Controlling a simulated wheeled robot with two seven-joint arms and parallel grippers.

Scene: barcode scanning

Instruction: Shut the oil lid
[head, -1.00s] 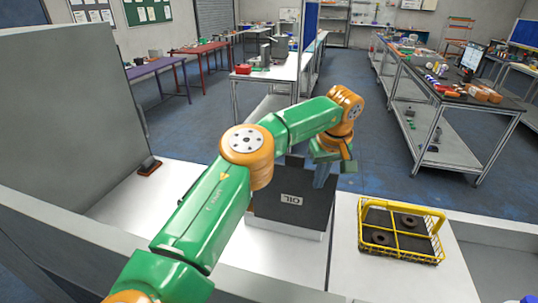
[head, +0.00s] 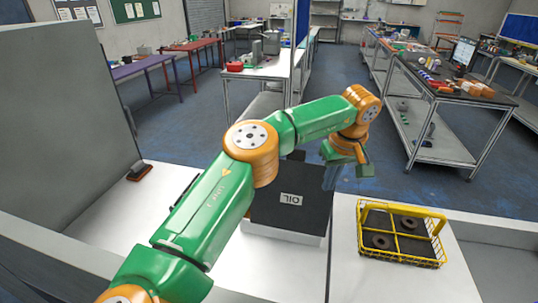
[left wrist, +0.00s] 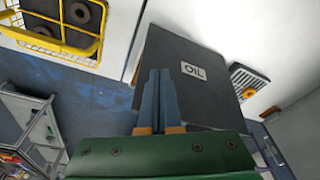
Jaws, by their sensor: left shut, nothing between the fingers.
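The oil lid (head: 291,218) is a dark grey panel with a white OIL label, over a white box at the middle of the bench. It also shows in the left wrist view (left wrist: 190,100). It looks roughly level in the head view, but I cannot tell whether it sits flush. My left arm hides its left part in the head view. My left gripper (head: 331,178) is beside the lid's far right corner. In the left wrist view its blue-grey fingers (left wrist: 158,78) are together and empty, overlapping the lid's edge; contact is unclear. My right gripper is not in view.
A yellow wire basket (head: 402,258) with dark round parts stands on the bench to the right. A small brown and black object (head: 140,172) lies at the left by a grey partition (head: 65,110). A grey slotted grille (left wrist: 250,82) shows beyond the lid in the wrist view.

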